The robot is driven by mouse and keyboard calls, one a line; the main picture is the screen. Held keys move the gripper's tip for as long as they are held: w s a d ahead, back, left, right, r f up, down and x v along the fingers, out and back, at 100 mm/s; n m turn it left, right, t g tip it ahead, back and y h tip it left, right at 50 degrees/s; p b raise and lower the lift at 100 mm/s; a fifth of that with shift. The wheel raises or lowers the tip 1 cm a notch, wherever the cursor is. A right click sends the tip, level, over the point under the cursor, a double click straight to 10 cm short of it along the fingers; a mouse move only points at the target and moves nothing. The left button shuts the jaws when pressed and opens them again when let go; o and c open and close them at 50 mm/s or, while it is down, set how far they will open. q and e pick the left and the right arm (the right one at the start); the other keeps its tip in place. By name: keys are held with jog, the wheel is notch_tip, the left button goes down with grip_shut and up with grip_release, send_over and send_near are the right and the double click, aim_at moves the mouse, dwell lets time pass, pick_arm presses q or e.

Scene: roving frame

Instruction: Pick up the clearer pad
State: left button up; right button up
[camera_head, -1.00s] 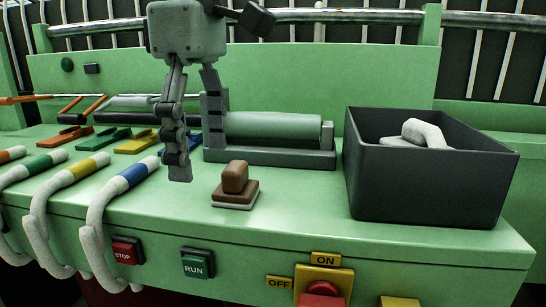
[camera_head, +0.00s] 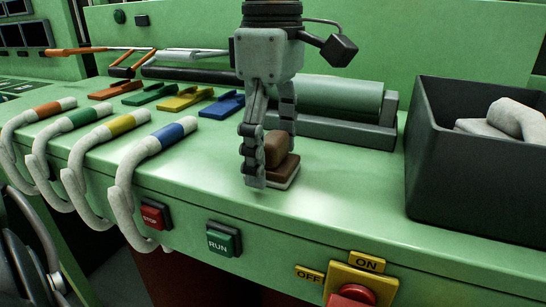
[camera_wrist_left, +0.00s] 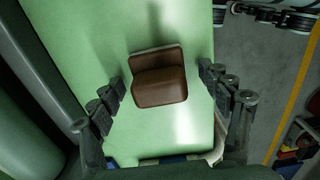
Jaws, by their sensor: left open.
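The clearer pad (camera_head: 279,155) is a brown block with a raised brown grip on a pale base. It rests on the green bench top, in front of the grey-green roller. My left gripper (camera_head: 268,165) points down over it with its fingers open. In the head view one finger partly covers the pad's left side. In the left wrist view the pad (camera_wrist_left: 159,80) lies between the two spread fingers (camera_wrist_left: 165,95), with a gap on each side.
A dark bin (camera_head: 470,170) holding pale cloth-like items stands at the right. Colored-band levers (camera_head: 150,150) curve over the bench's front edge at the left. A roller (camera_head: 340,98) lies behind the pad. Stop, run and on/off controls (camera_head: 224,239) line the front face.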

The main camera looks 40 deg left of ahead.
aim_at(273, 136)
pick_arm(q)
jog(key=c, duration=1.3)
jog(key=shift+o, duration=0.2)
jog(key=shift+r, duration=0.6)
notch_tip(273, 136, up, 3)
jog(key=shift+f, duration=0.1)
jog(key=s+a+r, duration=0.6)
jog(key=s+r, duration=0.1)
jog(key=s, duration=0.3)
jog(key=shift+b, duration=0.4)
pick_arm(e)
jog(key=shift+r, duration=0.85)
